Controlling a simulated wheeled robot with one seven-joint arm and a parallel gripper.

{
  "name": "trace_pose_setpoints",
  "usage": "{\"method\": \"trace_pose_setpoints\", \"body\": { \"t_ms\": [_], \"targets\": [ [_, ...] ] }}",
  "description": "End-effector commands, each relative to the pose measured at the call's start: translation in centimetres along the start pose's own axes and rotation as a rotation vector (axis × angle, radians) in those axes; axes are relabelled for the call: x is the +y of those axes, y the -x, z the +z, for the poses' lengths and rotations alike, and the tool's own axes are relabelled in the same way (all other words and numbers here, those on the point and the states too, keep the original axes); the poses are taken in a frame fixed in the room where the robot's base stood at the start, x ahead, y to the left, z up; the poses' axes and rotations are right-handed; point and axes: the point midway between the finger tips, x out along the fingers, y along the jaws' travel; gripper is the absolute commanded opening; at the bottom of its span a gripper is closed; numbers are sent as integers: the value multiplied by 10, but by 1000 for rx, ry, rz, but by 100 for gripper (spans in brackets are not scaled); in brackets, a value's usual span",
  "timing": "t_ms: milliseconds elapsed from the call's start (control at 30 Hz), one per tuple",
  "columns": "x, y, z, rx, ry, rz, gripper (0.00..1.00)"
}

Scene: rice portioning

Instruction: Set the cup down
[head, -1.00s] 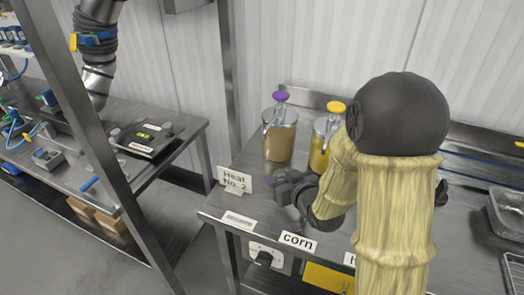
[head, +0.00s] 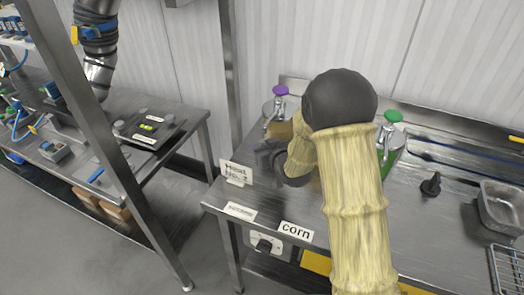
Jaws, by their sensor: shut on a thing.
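My gripper (head: 268,158) is a dark shape over the left end of the steel counter (head: 405,228), just right of the "Heat No. 2" sign (head: 236,173). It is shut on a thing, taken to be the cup. I cannot make out the cup itself; the gripper and my arm hide that spot. Whether it touches the counter cannot be told.
A purple-topped jar (head: 279,116) stands close behind my gripper. A green-topped jar (head: 391,143) stands right of my arm. A black knobbed object (head: 431,184), a metal pan (head: 502,207) and a wire rack (head: 508,268) lie farther right. A "corn" label (head: 296,232) marks the front edge.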

Motion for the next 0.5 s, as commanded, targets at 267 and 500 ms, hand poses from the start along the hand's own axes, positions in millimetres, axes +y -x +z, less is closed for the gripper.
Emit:
{"method": "trace_pose_setpoints", "body": {
  "t_ms": [267, 500],
  "targets": [
    [-1, -12, 5, -4, -1, -2, 27],
    [0, -21, 29, -1, 0, 0, 27]
  ]
}}
